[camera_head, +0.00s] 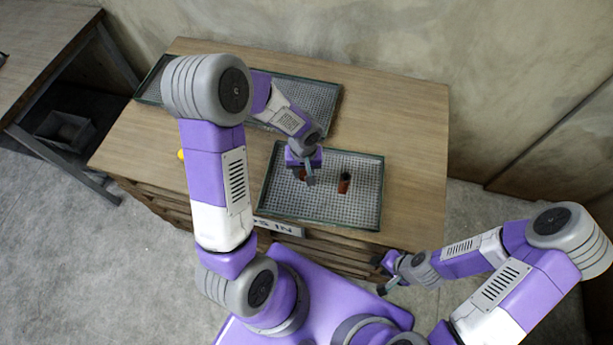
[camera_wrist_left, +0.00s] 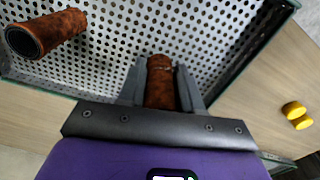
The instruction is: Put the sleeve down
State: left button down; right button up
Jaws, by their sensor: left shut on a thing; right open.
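My left gripper (camera_head: 308,178) is over the near perforated tray (camera_head: 290,207), shut on a rust-brown sleeve (camera_head: 302,174). The left wrist view shows this sleeve (camera_wrist_left: 160,82) between the two dark fingers, with the tray's perforated floor behind it. I cannot tell whether its lower end touches the tray. A second rust-brown sleeve (camera_head: 344,184) with a dark open end is in the same tray, right of the gripper and apart from it. It also shows in the left wrist view (camera_wrist_left: 45,33). My right gripper (camera_head: 388,279) is open and empty, off the table's front edge.
Another perforated tray (camera_head: 322,101) lies at the back of the wooden table (camera_head: 413,130), partly hidden by my left arm. Small yellow pieces (camera_wrist_left: 295,113) lie on the wood outside the near tray. A sign (camera_head: 278,227) is on the table's front. The right tabletop is clear.

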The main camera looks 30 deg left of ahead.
pick_arm(q)
notch_tip(320, 180, down, 3)
jog(key=shift+f+b, duration=0.15)
jog(key=shift+b, duration=0.35)
jog(key=shift+f, duration=0.3)
jog(key=shift+w+r, duration=0.1)
jog(key=c, duration=0.8)
grip_release()
